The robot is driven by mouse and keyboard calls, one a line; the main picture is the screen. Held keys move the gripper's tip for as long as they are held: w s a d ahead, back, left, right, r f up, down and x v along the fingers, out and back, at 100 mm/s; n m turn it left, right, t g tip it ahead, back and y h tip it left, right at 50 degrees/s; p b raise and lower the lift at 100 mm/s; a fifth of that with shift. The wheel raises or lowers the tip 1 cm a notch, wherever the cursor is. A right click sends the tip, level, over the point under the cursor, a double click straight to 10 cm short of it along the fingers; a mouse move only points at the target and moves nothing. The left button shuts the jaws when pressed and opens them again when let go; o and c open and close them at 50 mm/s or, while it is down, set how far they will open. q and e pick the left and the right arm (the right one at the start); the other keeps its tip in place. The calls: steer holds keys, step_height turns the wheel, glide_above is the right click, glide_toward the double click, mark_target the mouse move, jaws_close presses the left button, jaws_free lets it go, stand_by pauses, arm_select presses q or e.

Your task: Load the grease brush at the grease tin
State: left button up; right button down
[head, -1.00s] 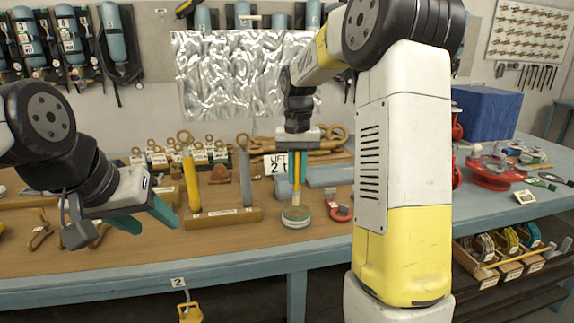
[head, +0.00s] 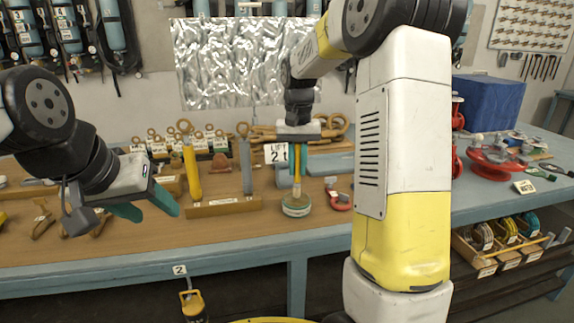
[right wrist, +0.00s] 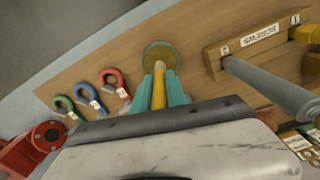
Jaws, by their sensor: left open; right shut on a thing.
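The grease tin (head: 296,210) is a low round tin with a green band, standing on the wooden bench top. My right gripper (head: 299,168) points down above it, shut on the yellow handle of the grease brush (head: 297,187). The brush is upright and its lower end meets the tin's top; the bristles cannot be made out. In the right wrist view the teal fingers (right wrist: 163,92) flank the yellow handle (right wrist: 159,85), with the tin (right wrist: 160,52) just beyond. My left gripper (head: 150,205) is open and empty at the left, over the bench's front part.
A wooden rack (head: 222,207) with a yellow and a grey upright tool stands left of the tin. A red shackle (head: 338,200) lies to its right. A "LIFT 2" sign (head: 277,152) stands behind. The front bench edge is clear.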

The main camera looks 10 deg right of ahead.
mark_target(298, 145)
steer(key=shift+f, duration=0.6)
stand_by(1.1)
steer(key=shift+r, duration=0.1)
steer(key=shift+r, duration=3.45)
